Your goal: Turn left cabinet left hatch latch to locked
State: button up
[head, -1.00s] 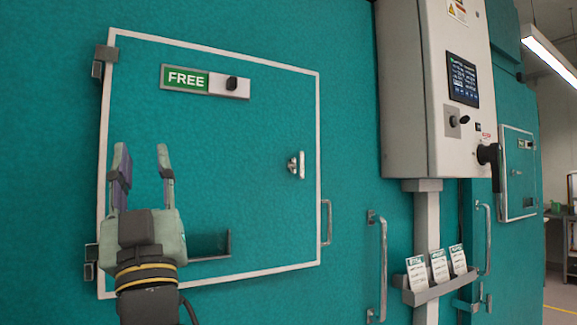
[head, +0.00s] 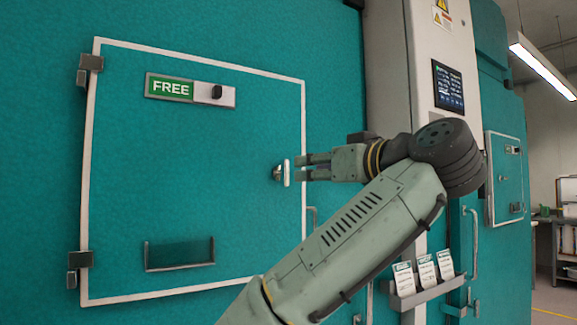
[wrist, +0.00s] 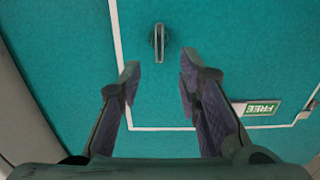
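The hatch (head: 120,200) is a teal square panel with a white outline on the cabinet front, and looks closed. Its latch (head: 284,173) is a small metal handle near the right edge, standing upright in the head view. In the wrist view the latch (wrist: 158,42) lies just beyond and between my fingertips. My gripper (head: 305,166) is open and empty, pointing at the latch from the right in the head view. The wrist view shows its two fingers (wrist: 158,78) spread apart, with no clear contact on the latch.
A green FREE sign with a black slider knob (head: 188,90) is at the hatch top; it also shows in the wrist view (wrist: 262,108). A shallow holder (head: 180,262) is low on the hatch. A control box (head: 447,40) and card rack (head: 428,294) stand to the right.

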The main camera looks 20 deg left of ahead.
aim_at(287, 171)
jog(key=p+x, duration=0.4)
jog(key=x, duration=0.5)
jog(key=shift+w+a, duration=0.2)
jog(key=shift+a, duration=0.05)
jog(key=shift+c, duration=0.4)
grip_shut()
